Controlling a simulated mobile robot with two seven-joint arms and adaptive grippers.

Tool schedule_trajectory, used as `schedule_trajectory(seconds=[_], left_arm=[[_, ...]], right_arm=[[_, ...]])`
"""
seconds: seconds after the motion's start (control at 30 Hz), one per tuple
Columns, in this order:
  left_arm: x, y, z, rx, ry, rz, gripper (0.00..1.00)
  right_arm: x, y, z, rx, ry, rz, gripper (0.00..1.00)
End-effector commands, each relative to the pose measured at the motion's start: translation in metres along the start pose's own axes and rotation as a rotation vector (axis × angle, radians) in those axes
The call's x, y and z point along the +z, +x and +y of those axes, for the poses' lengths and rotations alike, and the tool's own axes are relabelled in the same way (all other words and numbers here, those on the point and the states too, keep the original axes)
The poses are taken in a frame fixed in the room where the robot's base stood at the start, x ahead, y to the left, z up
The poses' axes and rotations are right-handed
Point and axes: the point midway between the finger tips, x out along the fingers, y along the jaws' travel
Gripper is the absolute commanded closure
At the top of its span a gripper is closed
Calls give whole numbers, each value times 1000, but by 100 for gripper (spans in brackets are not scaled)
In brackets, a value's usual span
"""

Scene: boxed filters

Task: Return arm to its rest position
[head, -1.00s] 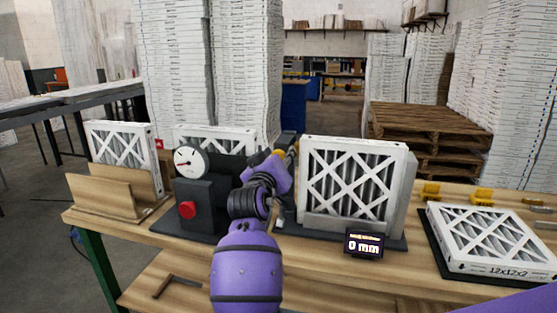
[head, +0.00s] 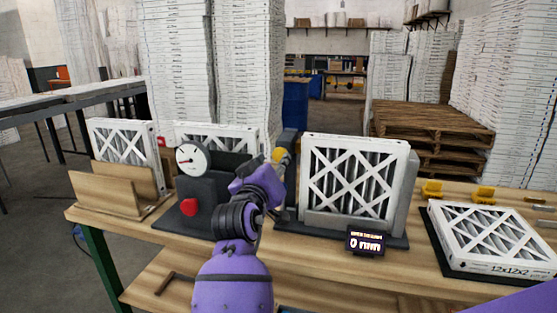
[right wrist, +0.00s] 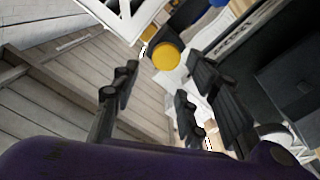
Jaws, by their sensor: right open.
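My right arm (head: 236,270), purple with dark joint bands, reaches up from the bottom centre of the head view over the front of the workbench. Its wrist (head: 256,187) is between the gauge stand and the large upright filter, and hides most of the gripper there. In the right wrist view the right gripper (right wrist: 158,85) has its dark fingers spread apart with nothing held between them. A yellow round knob (right wrist: 166,55) shows beyond the fingertips; in the head view a yellow part (head: 280,156) shows just past the wrist. My left gripper is not in view.
The wooden workbench (head: 290,262) holds a black gauge stand with a red button (head: 189,207), a white-framed upright filter (head: 355,180), a "0 mm" display (head: 367,241) and a flat filter (head: 495,238) at right. A wooden rack (head: 118,190) stands left. Pallets (head: 430,130) are behind.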

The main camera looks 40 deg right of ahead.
Motion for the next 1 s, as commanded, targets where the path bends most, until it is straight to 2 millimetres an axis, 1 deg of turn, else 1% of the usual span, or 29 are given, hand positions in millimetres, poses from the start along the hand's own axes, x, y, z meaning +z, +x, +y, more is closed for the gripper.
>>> schedule_trajectory(seconds=[0.03, 0.17, 0.67, 0.73, 0.8, 0.87, 0.9, 0.93, 1.0], left_arm=[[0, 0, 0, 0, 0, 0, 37], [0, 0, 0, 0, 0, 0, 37], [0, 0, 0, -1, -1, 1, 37], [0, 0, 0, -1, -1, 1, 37], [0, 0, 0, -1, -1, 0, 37], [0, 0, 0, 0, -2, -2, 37], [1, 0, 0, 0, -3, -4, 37], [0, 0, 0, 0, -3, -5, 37], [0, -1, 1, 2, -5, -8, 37]], right_arm=[[0, -5, 0, 1, 1, -1, 59], [0, -10, 1, 1, 0, 0, 59], [0, -10, 1, 1, 3, 0, 59], [-4, -10, -1, -6, 27, 16, 59], [-11, -11, -8, -33, 74, 42, 59], [-26, -15, -18, -71, 124, 82, 59], [-37, -18, -26, -99, 159, 114, 59], [-42, -21, -33, -127, 182, 139, 59], [-44, -30, -53, -200, 222, 187, 59]])
